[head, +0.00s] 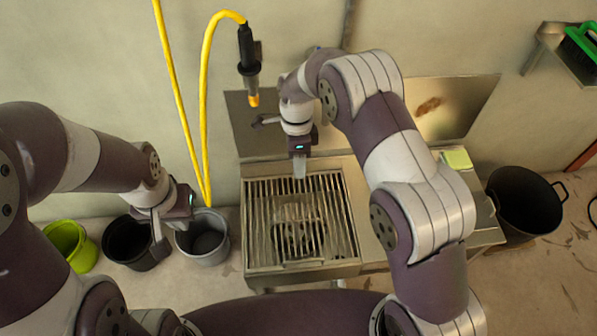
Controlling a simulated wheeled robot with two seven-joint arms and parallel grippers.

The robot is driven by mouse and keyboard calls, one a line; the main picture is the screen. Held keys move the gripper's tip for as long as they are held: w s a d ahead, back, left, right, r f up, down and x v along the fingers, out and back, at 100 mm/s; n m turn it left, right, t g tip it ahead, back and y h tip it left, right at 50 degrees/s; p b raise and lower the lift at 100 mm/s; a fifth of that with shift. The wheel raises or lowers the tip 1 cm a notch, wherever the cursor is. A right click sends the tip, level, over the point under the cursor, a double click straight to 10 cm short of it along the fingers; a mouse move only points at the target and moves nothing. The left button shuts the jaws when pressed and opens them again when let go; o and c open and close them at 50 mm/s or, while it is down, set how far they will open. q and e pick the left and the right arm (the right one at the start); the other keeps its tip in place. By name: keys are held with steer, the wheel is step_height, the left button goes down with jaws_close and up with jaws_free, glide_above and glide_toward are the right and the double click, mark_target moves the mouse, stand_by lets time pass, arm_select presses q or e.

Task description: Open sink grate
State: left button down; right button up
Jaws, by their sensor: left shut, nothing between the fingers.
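The sink grate (262,215) is a metal rack of parallel bars lying flat over the sink basin (253,272), in the middle of the head view. A dark drain area shows through its bars. My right gripper (299,172) points down at the back edge of the grate. Its fingers overlap in this view, and I cannot tell whether they touch the grate or hold it. My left gripper (157,232) is shut and empty, left of the sink, over the black and grey buckets.
A green bucket (70,245), a black bucket (136,243) and a grey bucket (203,238) stand left of the sink. A yellow hose (205,110) with a black spray nozzle (249,60) hangs behind. A yellow-green sponge (457,159) lies on the counter; a black pot (525,200) stands right.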

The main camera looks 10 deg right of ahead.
steer(key=shift+r, duration=0.25)
stand_by(0.3)
steer(key=s+d+r+n+t, duration=0.2)
steer(key=s+d+r+n, duration=0.35)
steer(key=s+n, duration=0.35)
steer(key=s+d+r+n+t, duration=0.1)
steer(key=s+d+r+n, duration=0.4)
steer(key=s+d+n, duration=0.35)
step_height(320, 180, up, 17)
steer(key=a+p, duration=0.1)
steer(key=p, duration=1.6)
steer(key=shift+s+a+n+t, duration=0.3)
steer(key=shift+a+n, duration=0.05)
